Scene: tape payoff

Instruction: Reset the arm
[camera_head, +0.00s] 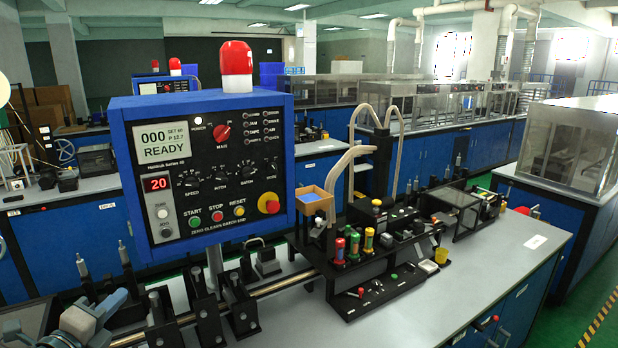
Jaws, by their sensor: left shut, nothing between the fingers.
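My left gripper (108,308) shows at the bottom left corner in the head view, grey-blue, with its arm coming in from the left. It is shut and empty. It is in front of the row of black brackets (200,310) on the bench, and part of it is cut off by the picture's edge. My right gripper is not in view.
A blue control panel (262,150) with a red beacon (236,64) stands above the bench, close to the left arm. A metal rod (285,283) runs through the brackets. A black tool stand (372,290) is right of centre.

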